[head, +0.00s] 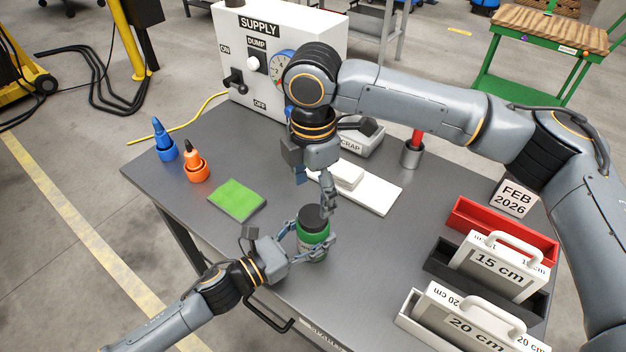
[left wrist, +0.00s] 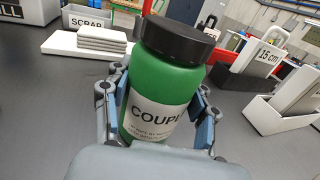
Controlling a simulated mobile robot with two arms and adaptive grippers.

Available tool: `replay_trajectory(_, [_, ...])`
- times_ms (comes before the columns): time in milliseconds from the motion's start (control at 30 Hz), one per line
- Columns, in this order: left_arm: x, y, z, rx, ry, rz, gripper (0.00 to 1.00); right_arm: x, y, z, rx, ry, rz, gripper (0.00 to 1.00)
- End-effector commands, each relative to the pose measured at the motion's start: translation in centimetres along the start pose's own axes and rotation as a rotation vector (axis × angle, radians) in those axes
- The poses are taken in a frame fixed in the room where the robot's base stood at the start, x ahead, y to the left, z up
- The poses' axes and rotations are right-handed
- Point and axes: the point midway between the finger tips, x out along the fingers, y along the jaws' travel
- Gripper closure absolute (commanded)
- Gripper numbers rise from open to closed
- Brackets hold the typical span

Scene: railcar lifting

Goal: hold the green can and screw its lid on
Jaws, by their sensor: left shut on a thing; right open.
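The green can (head: 312,236) stands upright near the table's front edge, with its black lid (head: 313,217) sitting on top. In the left wrist view the can (left wrist: 168,82) fills the middle and shows a white label. Its lid (left wrist: 180,38) looks level there; whether it is threaded tight cannot be told. My left gripper (head: 306,243) is shut around the can's body, one finger on each side. My right gripper (head: 328,196) is open, just above and behind the lid, apart from it as far as I can tell.
A white board (head: 380,194), scrap box (head: 362,140) and supply machine (head: 268,65) are behind. Red (head: 500,232) and black (head: 460,274) bins stand at right.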

Motion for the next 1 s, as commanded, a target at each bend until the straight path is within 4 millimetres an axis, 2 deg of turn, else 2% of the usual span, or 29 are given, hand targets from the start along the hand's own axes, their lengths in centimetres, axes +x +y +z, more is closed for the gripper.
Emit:
replay_trajectory(100, [0.0,0.0,0.1,0.0,-0.001,0.0,1.0,2.1,-0.1,0.0,0.001,0.0,-0.003,0.27])
replay_trajectory(333, [0.0,0.0,0.1,0.0,-0.001,0.0,1.0,5.1,0.0,0.0,0.001,0.0,-0.001,0.27])
replay_trajectory(500, [0.0,0.0,0.1,0.0,-0.001,0.0,1.0,6.0,0.0,0.0,0.0,-0.001,0.0,0.27])
replay_trajectory(767, [0.0,0.0,0.1,0.0,-0.001,0.0,1.0,6.0,0.0,0.0,0.0,0.0,0.0,0.27])
replay_trajectory(1000, [0.0,0.0,0.1,0.0,-0.001,0.0,1.0,6.0,0.0,0.0,0.0,0.0,0.0,0.74])
